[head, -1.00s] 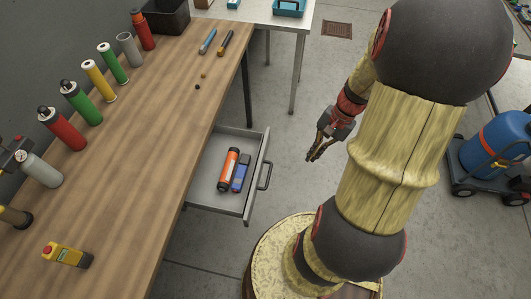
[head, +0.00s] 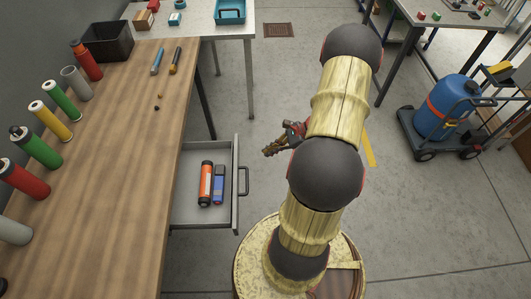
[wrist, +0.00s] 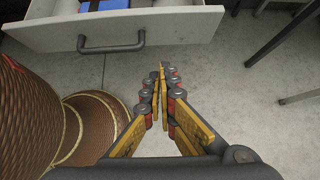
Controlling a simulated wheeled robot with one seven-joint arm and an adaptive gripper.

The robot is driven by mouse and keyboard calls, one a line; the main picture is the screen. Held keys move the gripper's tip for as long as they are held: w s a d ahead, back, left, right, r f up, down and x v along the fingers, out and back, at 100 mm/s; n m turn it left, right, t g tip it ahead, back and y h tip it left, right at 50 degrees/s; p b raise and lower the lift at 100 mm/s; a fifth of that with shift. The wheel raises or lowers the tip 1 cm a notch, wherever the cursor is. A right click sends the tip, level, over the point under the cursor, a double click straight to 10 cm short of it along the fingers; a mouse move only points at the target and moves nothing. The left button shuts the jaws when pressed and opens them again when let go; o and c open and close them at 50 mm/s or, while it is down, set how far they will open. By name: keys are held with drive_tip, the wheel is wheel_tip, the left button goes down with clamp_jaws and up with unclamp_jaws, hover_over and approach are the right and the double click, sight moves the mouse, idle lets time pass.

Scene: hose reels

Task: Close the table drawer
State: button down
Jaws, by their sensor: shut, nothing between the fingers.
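The table drawer (head: 237,205) is pulled out from the right side of the wooden table (head: 105,150). An orange cylinder (head: 206,184) and a blue item (head: 219,186) lie in it. Its dark handle (head: 244,181) is on the outer front, and it also shows in the wrist view (wrist: 112,48). My gripper (head: 266,152) is shut and empty, to the right of the drawer front and apart from it. In the wrist view my gripper's fingertips (wrist: 163,68) point toward the drawer front, to the right of the handle.
Several coloured cylinders (head: 62,100) line the table's left side, with a black bin (head: 107,42) at the back. A table leg (head: 200,105) stands behind the drawer. A blue tank on a cart (head: 444,106) is at the right. Open floor lies beyond the drawer.

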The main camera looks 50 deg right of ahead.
drive_tip(key=w+a+f+b, duration=0.3)
drive_tip(key=w+a+f, duration=0.2)
drive_tip(key=w+a, duration=0.1)
drive_tip(key=shift+w+f, duration=0.15)
drive_tip(key=shift+w, duration=0.35)
